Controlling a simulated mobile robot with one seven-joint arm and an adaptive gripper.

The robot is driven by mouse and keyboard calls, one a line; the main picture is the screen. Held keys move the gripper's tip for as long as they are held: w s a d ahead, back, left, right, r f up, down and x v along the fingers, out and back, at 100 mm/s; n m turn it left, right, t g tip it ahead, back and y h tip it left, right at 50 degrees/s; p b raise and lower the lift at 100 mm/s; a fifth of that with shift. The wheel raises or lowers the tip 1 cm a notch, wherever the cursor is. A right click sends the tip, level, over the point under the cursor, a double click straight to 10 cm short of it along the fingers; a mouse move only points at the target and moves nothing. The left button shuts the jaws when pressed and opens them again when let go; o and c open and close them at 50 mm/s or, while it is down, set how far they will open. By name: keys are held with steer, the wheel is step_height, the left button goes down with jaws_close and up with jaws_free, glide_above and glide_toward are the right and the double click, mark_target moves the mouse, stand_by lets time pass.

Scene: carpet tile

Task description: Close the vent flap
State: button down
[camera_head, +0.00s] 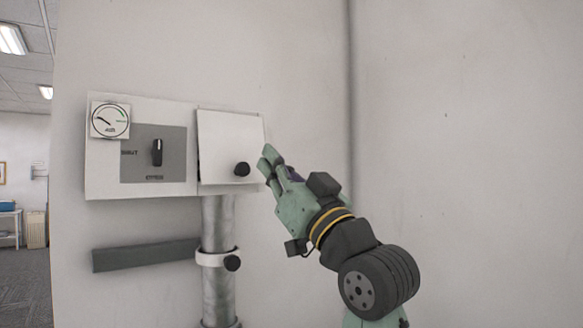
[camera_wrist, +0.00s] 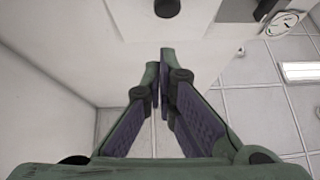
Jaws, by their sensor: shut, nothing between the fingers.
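The vent flap (camera_head: 228,140) is a white square plate on the right part of the wall panel. A black round knob (camera_head: 242,169) sits near its lower right corner. The flap appears to stand slightly off the panel, with a dark gap along its left edge. My gripper (camera_head: 268,155) is just right of the flap, its fingers shut and empty, pointing up and left. In the wrist view the shut fingertips (camera_wrist: 160,56) lie below the dark knob (camera_wrist: 167,8) and the flap's pale face (camera_wrist: 130,18). I cannot tell whether the fingers touch the flap.
Left of the flap are a round gauge (camera_head: 110,120) and a grey plate with a black switch (camera_head: 157,152). A metal pipe (camera_head: 217,225) with a clamp runs down below the flap. A dark grey bar (camera_head: 145,255) crosses left. The wall at right is bare.

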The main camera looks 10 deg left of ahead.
mark_target(252, 181)
steer(key=shift+w+a+f+p, duration=0.25)
steer(key=shift+w+a, duration=0.3)
steer(key=shift+a, duration=0.2)
steer(key=shift+w+a+f+p, duration=0.2)
steer(key=shift+w+a, duration=0.3)
steer(key=shift+a, duration=0.25)
steer(key=f+b, duration=0.1)
steer(key=a+b, duration=0.1)
steer(key=b, duration=0.1)
steer(key=shift+w+f+t+y, duration=0.35)
steer(key=shift+t+y, duration=0.05)
steer(key=shift+w+a+f+b, duration=0.25)
steer(key=shift+w+a+b, duration=0.05)
steer(key=shift+a+b, duration=0.1)
steer(key=shift+w+a, duration=0.3)
steer(key=shift+s+d, duration=0.1)
